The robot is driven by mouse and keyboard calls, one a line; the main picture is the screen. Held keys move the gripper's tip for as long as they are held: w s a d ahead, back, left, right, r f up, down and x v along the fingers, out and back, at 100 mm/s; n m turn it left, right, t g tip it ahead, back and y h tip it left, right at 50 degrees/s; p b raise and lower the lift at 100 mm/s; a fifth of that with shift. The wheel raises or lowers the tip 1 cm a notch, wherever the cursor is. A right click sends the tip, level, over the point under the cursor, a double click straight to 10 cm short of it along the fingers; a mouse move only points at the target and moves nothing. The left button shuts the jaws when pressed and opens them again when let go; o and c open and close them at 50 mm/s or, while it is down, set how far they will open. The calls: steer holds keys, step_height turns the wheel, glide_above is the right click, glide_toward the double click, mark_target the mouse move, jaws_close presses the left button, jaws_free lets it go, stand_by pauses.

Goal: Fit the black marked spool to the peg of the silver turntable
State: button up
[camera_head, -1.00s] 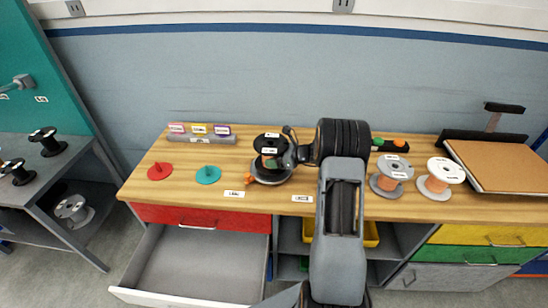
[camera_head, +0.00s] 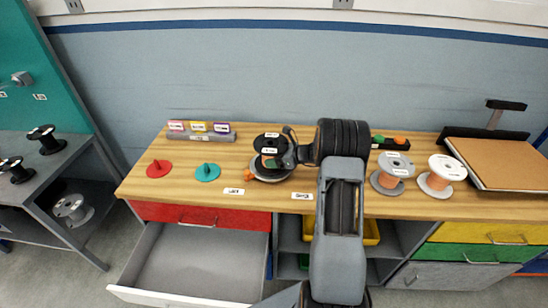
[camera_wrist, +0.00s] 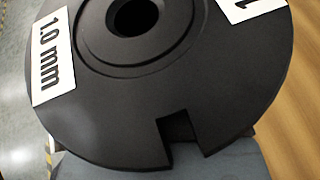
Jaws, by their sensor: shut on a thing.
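The black marked spool (camera_head: 268,142) is upright at the middle of the wooden bench, with white labels on its top flange. My gripper (camera_head: 274,161) is shut on it from the right; the fingers are mostly hidden. The silver turntable (camera_head: 269,178) shows as a grey disc directly below the spool, with an orange part (camera_head: 249,173) at its left edge. Its peg is hidden, and I cannot tell whether the spool is around it. In the wrist view the spool's flange (camera_wrist: 220,85) fills the picture, with a central hole, a notch and a "1.0 mm" label.
Red (camera_head: 159,169) and teal (camera_head: 207,173) turntables with pegs stand left, before a labelled grey rack (camera_head: 201,138). Two copper-wire spools, grey-topped (camera_head: 393,172) and white-topped (camera_head: 441,175), stand right. An open drawer (camera_head: 200,262) juts out below the bench.

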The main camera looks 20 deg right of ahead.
steer(key=shift+f, duration=0.15)
steer(key=o, duration=1.4)
steer(key=shift+s, duration=0.1)
